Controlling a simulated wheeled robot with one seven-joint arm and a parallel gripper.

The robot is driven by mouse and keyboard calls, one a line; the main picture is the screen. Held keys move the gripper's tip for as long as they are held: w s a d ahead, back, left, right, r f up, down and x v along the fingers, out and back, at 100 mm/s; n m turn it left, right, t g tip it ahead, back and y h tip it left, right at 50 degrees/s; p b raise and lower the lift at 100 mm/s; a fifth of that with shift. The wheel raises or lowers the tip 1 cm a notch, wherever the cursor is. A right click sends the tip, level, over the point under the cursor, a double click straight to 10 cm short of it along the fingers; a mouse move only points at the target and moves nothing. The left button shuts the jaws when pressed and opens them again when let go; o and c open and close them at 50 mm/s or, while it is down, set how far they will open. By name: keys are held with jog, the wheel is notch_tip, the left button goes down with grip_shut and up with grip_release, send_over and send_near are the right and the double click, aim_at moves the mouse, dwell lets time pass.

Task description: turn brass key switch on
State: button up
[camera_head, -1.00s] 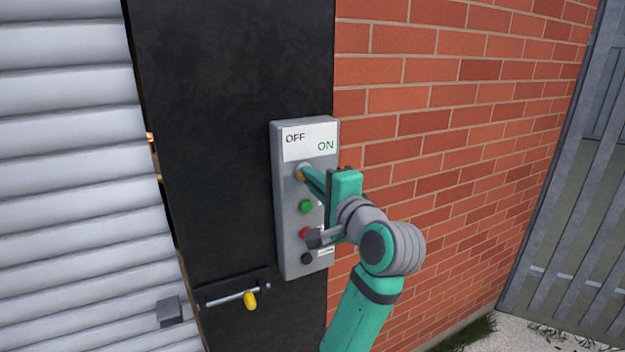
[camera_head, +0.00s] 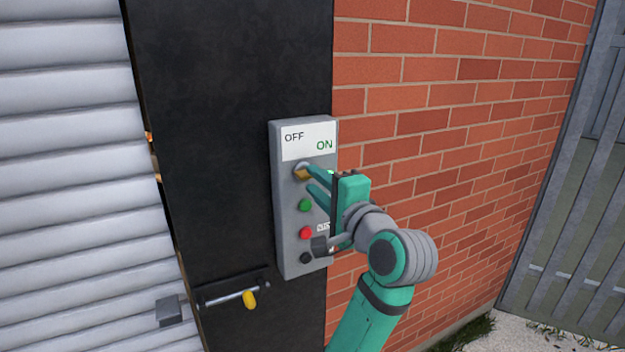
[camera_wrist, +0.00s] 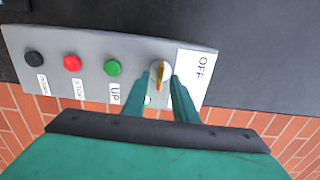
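The brass key switch (camera_head: 301,173) is on the grey control box (camera_head: 289,228), just below the OFF/ON label (camera_head: 309,139). In the wrist view the key (camera_wrist: 161,75) is a gold bar in a round silver mount, its long side running nearly up and down the picture, across the box's length. My gripper (camera_head: 312,181) is in front of the box. Its two teal fingers are spread, one on each side of the key in the wrist view (camera_wrist: 158,92), with visible gaps. The ON word is hidden in the wrist view.
Below the key are a green button (camera_head: 305,205), a red button (camera_head: 305,233) and a black button (camera_head: 306,258). A yellow-handled bolt (camera_head: 249,299) is lower left. A brick wall (camera_head: 450,130) stands right, a grey shutter (camera_head: 65,180) left.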

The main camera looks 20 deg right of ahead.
jog(key=s+d, duration=0.1)
jog(key=s, duration=0.7)
jog(key=shift+s+d, duration=0.2)
jog(key=shift+s, duration=0.05)
jog(key=shift+f, duration=0.1)
